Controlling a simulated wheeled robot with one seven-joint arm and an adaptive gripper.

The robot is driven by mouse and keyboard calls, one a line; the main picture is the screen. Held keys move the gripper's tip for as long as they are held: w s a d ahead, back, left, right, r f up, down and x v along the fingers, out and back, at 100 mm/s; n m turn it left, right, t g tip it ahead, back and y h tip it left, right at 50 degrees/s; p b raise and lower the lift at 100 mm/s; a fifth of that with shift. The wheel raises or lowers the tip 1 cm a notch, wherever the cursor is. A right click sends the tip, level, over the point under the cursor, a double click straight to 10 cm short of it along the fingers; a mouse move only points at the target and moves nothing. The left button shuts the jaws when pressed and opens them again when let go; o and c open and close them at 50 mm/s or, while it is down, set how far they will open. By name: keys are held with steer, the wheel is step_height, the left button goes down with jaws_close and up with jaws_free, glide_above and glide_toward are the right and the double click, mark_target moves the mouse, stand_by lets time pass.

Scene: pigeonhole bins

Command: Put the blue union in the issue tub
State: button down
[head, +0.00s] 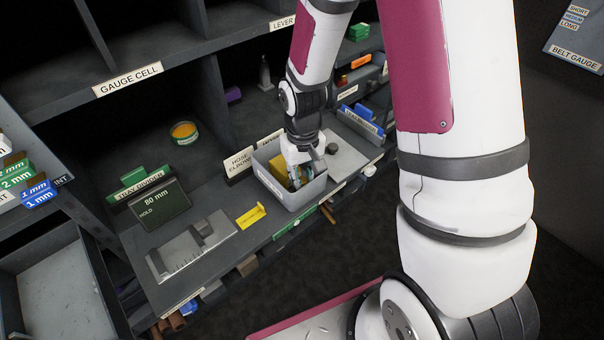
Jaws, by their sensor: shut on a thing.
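My gripper (302,176) points down inside a light grey open tub (296,208) on the shelf ledge, which looks like the issue tub. The gripper is shut on a small bluish piece (306,175), low between the tub walls. It looks like the blue union, but the fingers and the tub hide most of it. I cannot tell whether it touches the tub floor. A yellow piece (278,167) is in the tub beside the fingers on the left.
A gauge plate (190,249), an "80 mm HOLD" sign (164,204) and a yellow bracket (251,215) are left of the tub. A "HOSE ELBOW" card (239,163) stands behind it. A light flat plate (343,160) lies to its right. Cubby dividers rise behind.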

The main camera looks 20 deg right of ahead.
mark_target(303, 180)
steer(key=shift+f, duration=0.45)
stand_by(0.4)
steer(key=c, duration=1.3)
jaws_free()
steer(key=shift+c, duration=0.2)
step_height(303, 180, up, 12)
steer(key=p, duration=0.6)
steer(key=shift+r+p, duration=0.25)
steer(key=shift+p, duration=0.05)
